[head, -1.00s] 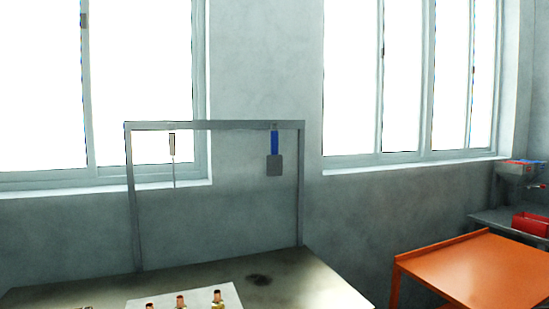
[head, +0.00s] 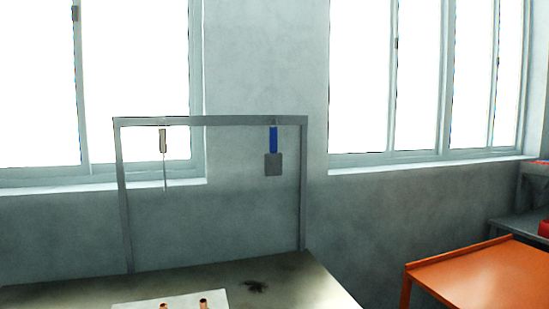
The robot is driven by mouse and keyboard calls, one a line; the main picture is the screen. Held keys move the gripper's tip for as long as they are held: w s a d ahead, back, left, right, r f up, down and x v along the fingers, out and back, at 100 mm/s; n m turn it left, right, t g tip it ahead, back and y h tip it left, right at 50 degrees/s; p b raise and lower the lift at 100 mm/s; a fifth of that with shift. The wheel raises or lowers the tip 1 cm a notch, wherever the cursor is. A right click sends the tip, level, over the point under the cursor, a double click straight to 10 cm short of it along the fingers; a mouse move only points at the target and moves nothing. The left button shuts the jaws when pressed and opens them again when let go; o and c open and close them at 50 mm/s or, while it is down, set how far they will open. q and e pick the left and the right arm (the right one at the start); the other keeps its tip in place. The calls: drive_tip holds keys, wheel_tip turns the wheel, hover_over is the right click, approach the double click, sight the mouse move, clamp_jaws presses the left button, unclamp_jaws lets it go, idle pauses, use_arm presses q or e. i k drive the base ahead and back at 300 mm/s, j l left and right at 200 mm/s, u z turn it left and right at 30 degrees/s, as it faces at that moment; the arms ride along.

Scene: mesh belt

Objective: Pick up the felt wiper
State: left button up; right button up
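No thing in the head view is plainly the felt wiper. A tool with a blue handle and a flat grey square end (head: 273,163) hangs from the crossbar of a grey frame; I cannot tell whether that end is felt. A thin tool with a pale handle (head: 163,142) hangs to its left. A dark irregular patch (head: 255,286) lies on the table top, and I cannot tell whether it is a stain or an object. Neither of my grippers is in view.
The grey frame (head: 210,121) stands on a table (head: 300,280) before a wall with windows. A white sheet or tray (head: 130,304) with small brown-topped items is cut off at the bottom edge. An orange table (head: 480,275) stands at the right, with a gap between the tables.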

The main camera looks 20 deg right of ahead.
sight(273, 160)
drive_tip(key=i+l+u, duration=0.15)
drive_tip(key=l, duration=0.45)
drive_tip(key=i+l+u, duration=0.1)
drive_tip(key=l, duration=0.5)
drive_tip(key=i+l+u, duration=0.15)
drive_tip(key=l, duration=0.5)
drive_tip(key=k, duration=0.05)
